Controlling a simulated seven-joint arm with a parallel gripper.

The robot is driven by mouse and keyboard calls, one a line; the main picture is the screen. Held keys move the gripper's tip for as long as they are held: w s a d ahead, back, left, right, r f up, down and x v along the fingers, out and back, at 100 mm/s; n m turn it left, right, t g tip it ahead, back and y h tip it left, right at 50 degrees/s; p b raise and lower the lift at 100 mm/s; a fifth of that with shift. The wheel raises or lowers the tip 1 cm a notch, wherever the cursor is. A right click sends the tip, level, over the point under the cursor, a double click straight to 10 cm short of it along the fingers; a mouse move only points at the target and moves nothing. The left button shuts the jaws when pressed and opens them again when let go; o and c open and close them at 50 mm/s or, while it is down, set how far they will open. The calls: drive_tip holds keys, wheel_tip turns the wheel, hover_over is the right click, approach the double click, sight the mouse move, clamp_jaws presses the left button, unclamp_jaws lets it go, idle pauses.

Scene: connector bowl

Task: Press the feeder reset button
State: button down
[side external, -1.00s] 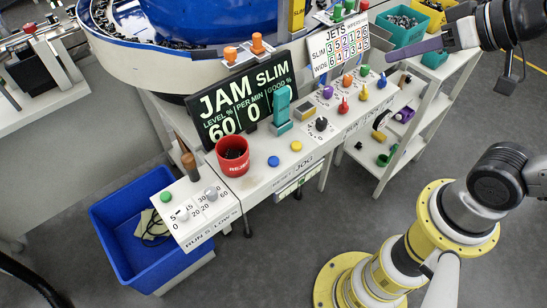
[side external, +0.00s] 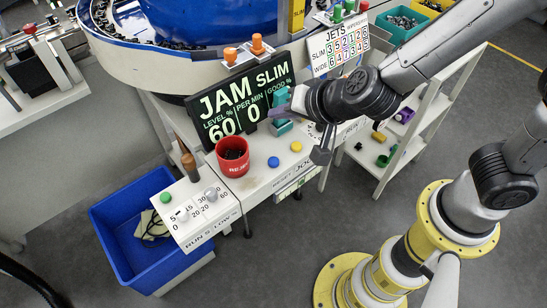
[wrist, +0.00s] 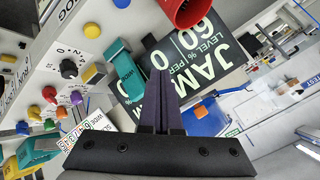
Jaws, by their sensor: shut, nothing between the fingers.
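The panel has a blue button (side external: 273,161) and a yellow button (side external: 296,146) side by side, above a front edge lettered RESET and JOG. In the wrist view the blue button (wrist: 122,3) is cut by the top edge and the yellow button (wrist: 92,30) is beside it. My gripper (side external: 272,113) is shut and empty, its purple fingers in front of the display and next to the teal lever, up behind the buttons. In the wrist view its fingertips (wrist: 160,72) overlap the display. It appears apart from both buttons.
A red cup (side external: 232,157) of dark parts stands left of the blue button. The teal lever (wrist: 122,65) and the JAM display (wrist: 190,60) stand close to my fingers. A black knob (wrist: 68,69) and coloured knobs lie to the right, now mostly behind my arm. A blue bin (side external: 110,240) is at left.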

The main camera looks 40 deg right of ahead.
sight(276, 164)
drive_tip(key=shift+s+a+f+n+y, duration=0.2)
drive_tip(key=shift+s+a+f, duration=0.1)
drive_tip(key=shift+a, duration=0.15)
drive_tip(key=shift+s+a+f+n+y, duration=0.15)
drive_tip(key=shift+s+a+n, duration=0.1)
drive_tip(key=shift+a, duration=0.15)
drive_tip(key=shift+f, duration=4.4)
drive_tip(key=shift+f, duration=0.1)
drive_tip(key=shift+f, duration=0.3)
drive_tip(key=shift+f, duration=0.55)
drive_tip(key=shift+r, duration=0.95)
